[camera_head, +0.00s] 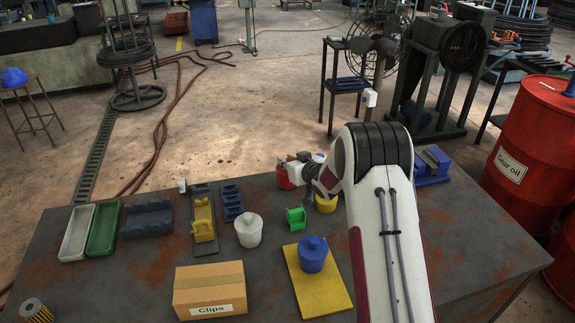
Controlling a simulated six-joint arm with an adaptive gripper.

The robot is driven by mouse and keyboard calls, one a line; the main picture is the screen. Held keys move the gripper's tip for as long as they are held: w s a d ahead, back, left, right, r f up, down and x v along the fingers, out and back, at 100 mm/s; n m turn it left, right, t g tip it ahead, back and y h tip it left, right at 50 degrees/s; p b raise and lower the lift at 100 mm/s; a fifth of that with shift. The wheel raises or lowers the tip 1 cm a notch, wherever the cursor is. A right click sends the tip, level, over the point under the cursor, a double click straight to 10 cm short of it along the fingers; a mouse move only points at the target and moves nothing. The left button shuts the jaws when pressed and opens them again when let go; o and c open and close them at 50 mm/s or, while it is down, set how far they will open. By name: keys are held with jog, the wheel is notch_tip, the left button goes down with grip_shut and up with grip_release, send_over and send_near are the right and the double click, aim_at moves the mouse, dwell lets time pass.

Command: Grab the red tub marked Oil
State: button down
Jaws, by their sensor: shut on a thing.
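A red tub (284,178) shows near the far edge of the table, partly covered by my gripper and wrist. No marking on it can be read from here. My gripper (289,162) is at the top of the red tub and shut on it. The fingertips are small and partly hidden, and I cannot tell whether the tub is clear of the table top.
A yellow tub (326,204) stands just right of the red tub, partly behind my arm. A green bracket (296,217), a white lidded tub (249,231) and a blue lidded tub (313,252) on a yellow board (326,298) are nearer. A Clips box (209,283) stands front left.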

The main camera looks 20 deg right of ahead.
notch_tip(320, 180, up, 10)
jog(key=shift+f, duration=0.1)
dwell(0.4)
dwell(0.7)
